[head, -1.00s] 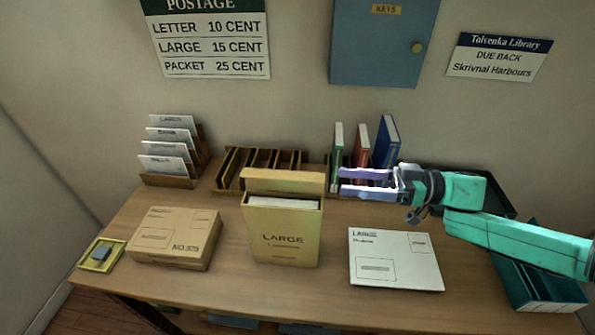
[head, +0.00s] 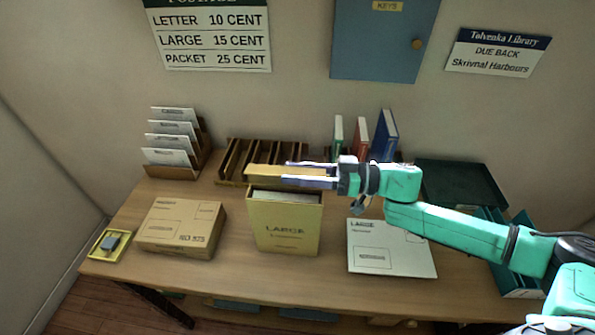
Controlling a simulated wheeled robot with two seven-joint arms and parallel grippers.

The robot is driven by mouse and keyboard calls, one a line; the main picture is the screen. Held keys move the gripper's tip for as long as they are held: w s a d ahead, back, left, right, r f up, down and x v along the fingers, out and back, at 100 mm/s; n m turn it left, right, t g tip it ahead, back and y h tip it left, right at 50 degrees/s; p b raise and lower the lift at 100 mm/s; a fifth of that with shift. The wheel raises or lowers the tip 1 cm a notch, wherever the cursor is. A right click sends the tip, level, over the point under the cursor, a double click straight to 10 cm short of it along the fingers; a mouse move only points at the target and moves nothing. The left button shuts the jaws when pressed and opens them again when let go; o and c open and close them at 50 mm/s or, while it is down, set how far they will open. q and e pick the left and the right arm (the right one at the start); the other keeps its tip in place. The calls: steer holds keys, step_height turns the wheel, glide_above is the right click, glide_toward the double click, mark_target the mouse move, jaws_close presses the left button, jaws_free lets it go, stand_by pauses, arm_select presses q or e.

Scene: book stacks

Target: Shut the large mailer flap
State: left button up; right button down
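The large mailer (head: 284,226) is a tan upright pouch marked LARGE, standing mid-table with a white item showing in its open mouth. Its flap (head: 270,173) stands up at the back of the mouth, so the mailer is open. My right gripper (head: 308,174) comes in from the right, its two fingers apart, and overlaps the right half of the flap. I cannot tell whether the fingers touch the flap. Part of the flap is hidden by the fingers. My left gripper is not in view.
A packet box (head: 181,228) lies left of the mailer, and a white envelope (head: 390,248) lies to its right. Behind stand a wooden divider rack (head: 232,163), a letter rack (head: 180,168) and several books (head: 383,135). Green trays (head: 460,183) are at the right.

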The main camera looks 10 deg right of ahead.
steer(key=shift+s+f, duration=0.1)
steer(key=shift+s+a+f+n+b, duration=0.1)
steer(key=shift+s+n+b, duration=0.2)
steer(key=shift+n, duration=0.5)
steer(key=shift+s+a+f+n+b, duration=0.1)
steer(key=shift+s+n+b, duration=0.15)
steer(key=shift+n, duration=0.55)
steer(key=shift+s+a+f+n+b, duration=0.15)
steer(key=shift+s+n+b, duration=0.25)
steer(key=shift+n, duration=0.5)
steer(key=shift+s+a+f+n+b, duration=0.1)
steer(key=shift+s+f+n+b, duration=0.25)
steer(key=shift+n, duration=0.55)
steer(key=shift+w+r, duration=0.1)
steer(key=shift+r, duration=0.05)
steer(key=shift+c, duration=2.2)
jaws_free()
steer(key=shift+d, duration=0.1)
